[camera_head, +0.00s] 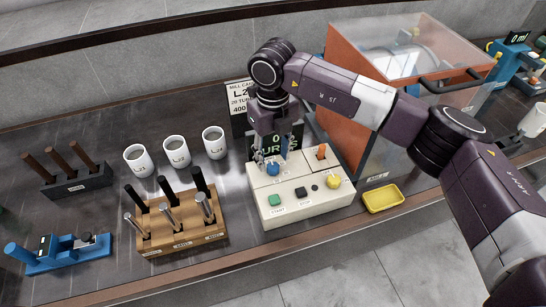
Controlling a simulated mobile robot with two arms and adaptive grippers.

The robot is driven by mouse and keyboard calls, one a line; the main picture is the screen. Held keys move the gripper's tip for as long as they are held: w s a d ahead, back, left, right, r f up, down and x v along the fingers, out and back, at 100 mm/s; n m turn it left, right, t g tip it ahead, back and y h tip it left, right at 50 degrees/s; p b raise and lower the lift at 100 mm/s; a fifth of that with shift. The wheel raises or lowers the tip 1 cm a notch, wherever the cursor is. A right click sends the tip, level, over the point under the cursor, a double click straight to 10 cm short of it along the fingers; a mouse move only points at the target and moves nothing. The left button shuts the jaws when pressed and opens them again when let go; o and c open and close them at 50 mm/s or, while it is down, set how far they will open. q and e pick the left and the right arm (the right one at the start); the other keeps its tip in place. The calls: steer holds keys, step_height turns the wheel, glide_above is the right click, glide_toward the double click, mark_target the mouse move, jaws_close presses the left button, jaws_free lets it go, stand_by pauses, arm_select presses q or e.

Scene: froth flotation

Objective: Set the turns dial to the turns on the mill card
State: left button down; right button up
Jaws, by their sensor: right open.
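The white control box (318,204) stands on the dark bench. Its blue dial (273,170) sits at the top left, with an orange lever (321,152) and a yellow knob (334,182) to the right. My right gripper (271,159) points down over the blue dial, open, its fingertips close to it; I cannot tell whether they touch. The mill card (239,104) behind is partly covered by my arm; "L2", "20 TUR" and "400" can be read. The display (277,141) shows 0 and part of "TURNS", partly hidden by the gripper. My left gripper is out of view.
The orange mill housing (343,54) with a clear cover stands close on the right. A yellow tray (383,198) lies at the front edge. Left are white cups (174,151), a wooden tool rack (182,240) and a blue device (62,256).

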mark_target(273, 166)
steer(key=f+p, duration=0.1)
steer(key=f, duration=0.2)
steer(key=shift+w+f, duration=0.1)
steer(key=shift+w, duration=0.1)
steer(key=shift+f, duration=0.2)
steer(key=shift+c, duration=0.3)
jaws_close()
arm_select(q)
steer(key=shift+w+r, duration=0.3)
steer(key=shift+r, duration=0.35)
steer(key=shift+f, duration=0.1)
